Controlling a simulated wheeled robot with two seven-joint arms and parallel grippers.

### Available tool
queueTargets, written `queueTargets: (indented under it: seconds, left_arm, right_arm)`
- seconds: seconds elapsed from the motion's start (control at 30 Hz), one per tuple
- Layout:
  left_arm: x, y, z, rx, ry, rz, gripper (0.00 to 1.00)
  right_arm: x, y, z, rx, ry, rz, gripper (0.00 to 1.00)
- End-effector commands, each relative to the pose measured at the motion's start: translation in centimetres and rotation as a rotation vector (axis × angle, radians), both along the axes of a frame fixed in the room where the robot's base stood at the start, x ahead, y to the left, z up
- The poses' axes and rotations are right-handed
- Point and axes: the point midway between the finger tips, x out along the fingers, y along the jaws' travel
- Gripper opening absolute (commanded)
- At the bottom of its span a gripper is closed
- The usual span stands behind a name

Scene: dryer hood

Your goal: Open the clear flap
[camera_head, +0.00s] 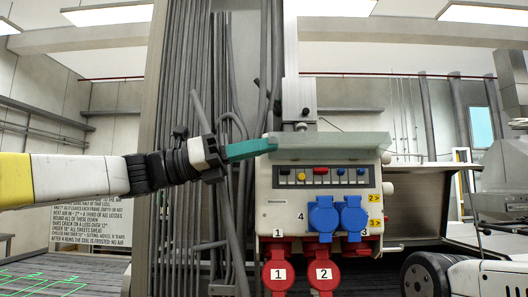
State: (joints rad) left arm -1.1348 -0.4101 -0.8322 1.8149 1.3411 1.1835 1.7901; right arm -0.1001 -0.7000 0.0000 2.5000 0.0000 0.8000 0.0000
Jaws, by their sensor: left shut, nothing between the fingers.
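The clear flap (335,145) is a pale see-through panel along the top of a cream socket box (262,200). It sits above a row of coloured switches (321,173) and looks raised, though its exact angle is hard to tell. My left gripper (274,146) comes in from the left, with its teal fingers shut and empty. The fingertips are at the flap's left end; I cannot tell whether they touch it. My right gripper is not in view.
Two blue socket covers (323,217) and two red sockets (278,272) are on the box's lower front. Grey vertical pipes (185,80) stand behind my left gripper. A grey post (299,100) rises above the box. A metal hood (505,180) is at right.

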Motion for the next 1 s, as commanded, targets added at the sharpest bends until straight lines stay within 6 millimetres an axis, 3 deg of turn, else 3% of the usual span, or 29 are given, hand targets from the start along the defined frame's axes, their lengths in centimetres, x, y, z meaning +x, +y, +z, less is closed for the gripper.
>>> queueTargets:
  seconds: [0.83,1.0]
  left_arm:
    - [0.0,0.1,0.8,-0.006,-0.011,-0.005,0.0]
    - [0.0,1.6,0.5,-0.007,-0.011,-0.001,0.0]
  right_arm:
    - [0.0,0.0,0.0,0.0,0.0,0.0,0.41]
    - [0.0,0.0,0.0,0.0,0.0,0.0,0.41]
